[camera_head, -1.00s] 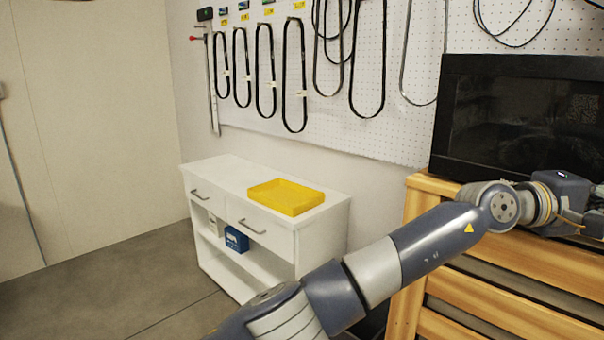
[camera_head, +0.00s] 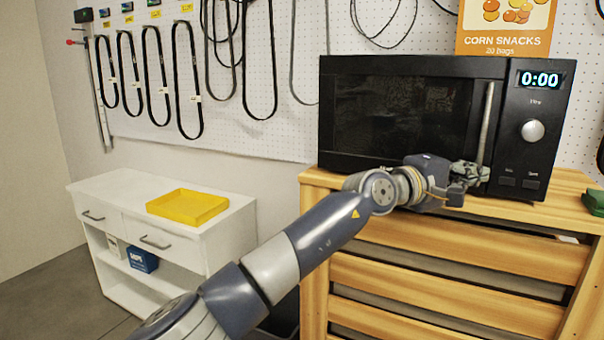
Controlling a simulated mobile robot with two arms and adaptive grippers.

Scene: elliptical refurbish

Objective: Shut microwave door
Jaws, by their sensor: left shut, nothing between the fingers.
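The black microwave (camera_head: 540,120) stands on top of a wooden slatted cabinet (camera_head: 440,285). Its dark door (camera_head: 400,115) lies flush with the body, as far as I can see, and looks closed. A vertical silver handle (camera_head: 487,120) is at the door's right edge. The display reads 0:00. My left gripper (camera_head: 478,174) is shut and empty, in front of the door's lower right, close to the handle's lower end. I cannot tell whether it touches the door. My right gripper is not in view.
A corn snacks box (camera_head: 505,25) stands on the microwave. A low white cabinet (camera_head: 230,225) with a yellow tray (camera_head: 188,206) is at the left. Belts hang on the pegboard (camera_head: 290,130) behind. A green object (camera_head: 594,201) lies at the right.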

